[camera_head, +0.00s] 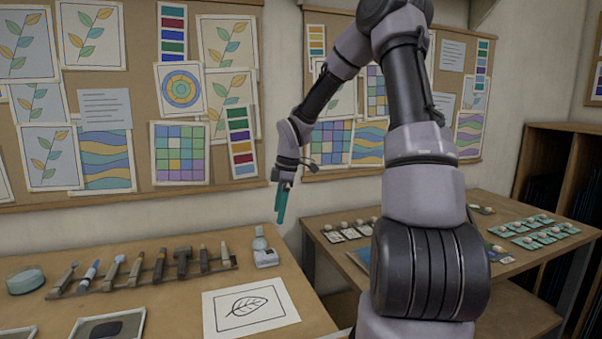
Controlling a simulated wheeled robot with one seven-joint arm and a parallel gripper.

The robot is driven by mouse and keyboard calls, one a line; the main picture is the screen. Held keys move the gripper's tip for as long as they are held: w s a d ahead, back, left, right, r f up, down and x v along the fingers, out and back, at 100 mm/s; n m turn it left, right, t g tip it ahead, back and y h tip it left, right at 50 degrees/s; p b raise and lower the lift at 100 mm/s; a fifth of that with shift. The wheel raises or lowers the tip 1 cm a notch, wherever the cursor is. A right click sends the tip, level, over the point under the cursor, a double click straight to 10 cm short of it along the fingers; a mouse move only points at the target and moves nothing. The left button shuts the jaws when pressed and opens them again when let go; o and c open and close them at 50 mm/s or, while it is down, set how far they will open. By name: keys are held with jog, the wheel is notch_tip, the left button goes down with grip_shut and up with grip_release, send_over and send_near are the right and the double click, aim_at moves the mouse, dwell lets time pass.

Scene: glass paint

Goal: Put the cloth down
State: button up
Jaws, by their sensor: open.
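My gripper (281,210) points down above the back right part of the left table (180,256), in front of the wall. Its teal fingers are seen nearly edge-on, so the gap between them is hard to make out. The fingers hang clear of the table, and I see nothing held between them. I cannot pick out a cloth for certain in this view. A dark flat piece lies in a pale tray (78,333) at the front left, cut by the picture's lower edge; I cannot tell what it is.
A small bottle (260,240) on a pale block stands below my gripper. Several brushes and tools lie on a rack (228,265). A leaf drawing (248,305) lies at the front, and a round teal tin (25,281) at left. A second table (440,222) holds small cards.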

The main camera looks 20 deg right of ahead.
jog(key=s+d+r+m+t, duration=0.1)
jog(key=s+r+m+t, duration=0.6)
jog(key=s+r+m, duration=1.3)
jog(key=s+r, duration=0.4)
jog(key=s, duration=0.1)
jog(key=shift+s+d, duration=0.2)
jog(key=shift+d, duration=0.05)
jog(key=shift+w+r, duration=0.1)
jog(key=shift+w, duration=0.05)
